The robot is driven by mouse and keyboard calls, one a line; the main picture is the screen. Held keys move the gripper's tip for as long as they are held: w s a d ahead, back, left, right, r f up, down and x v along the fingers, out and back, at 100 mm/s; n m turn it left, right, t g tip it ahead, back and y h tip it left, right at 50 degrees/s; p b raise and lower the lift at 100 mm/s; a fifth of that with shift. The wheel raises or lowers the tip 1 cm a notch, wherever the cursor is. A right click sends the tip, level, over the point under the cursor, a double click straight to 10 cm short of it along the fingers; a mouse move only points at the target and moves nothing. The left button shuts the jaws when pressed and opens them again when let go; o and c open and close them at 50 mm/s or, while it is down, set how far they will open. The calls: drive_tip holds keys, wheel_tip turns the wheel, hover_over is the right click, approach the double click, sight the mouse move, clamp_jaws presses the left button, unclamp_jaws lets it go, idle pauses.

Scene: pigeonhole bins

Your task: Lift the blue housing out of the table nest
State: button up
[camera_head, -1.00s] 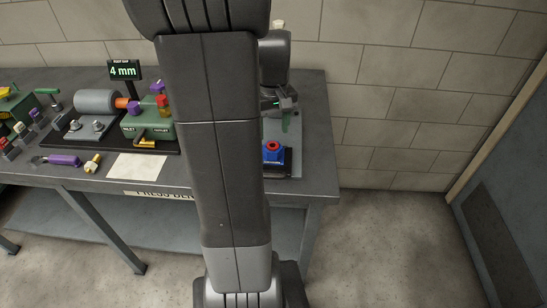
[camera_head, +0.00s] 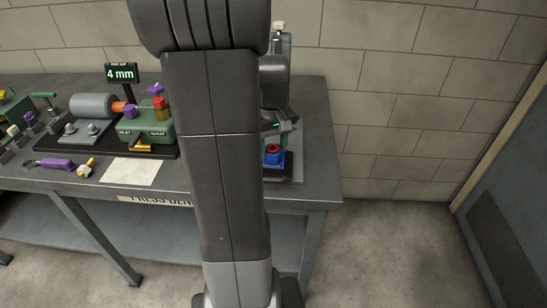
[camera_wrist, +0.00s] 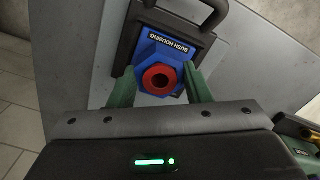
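The blue housing (camera_wrist: 158,50) carries a red ring (camera_wrist: 160,80) with a dark hole and the words BUSH HOUSING. It sits in a black nest (camera_wrist: 208,47) with a handle-like bar. In the head view the housing (camera_head: 273,158) is small, near the bench's right end, partly hidden by my arm. My gripper (camera_wrist: 160,82) has green fingers on the left and right of the housing, spread about as wide as it. Whether they touch it is not clear. In the head view my gripper (camera_head: 279,128) is just above the housing, its fingertips partly hidden.
A green fixture (camera_head: 145,128) with a grey cylinder (camera_head: 92,105) stands on the bench to the left, under a 4 mm display (camera_head: 121,73). A white sheet (camera_head: 131,172) and a purple-handled tool (camera_head: 56,163) lie in front. A block wall (camera_head: 390,90) rises behind.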

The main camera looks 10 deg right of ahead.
drive_tip(key=c, duration=0.5)
drive_tip(key=shift+r+p, duration=0.65)
drive_tip(key=shift+r, duration=0.05)
drive_tip(key=shift+r+p, duration=1.2)
drive_tip(key=shift+r, duration=0.25)
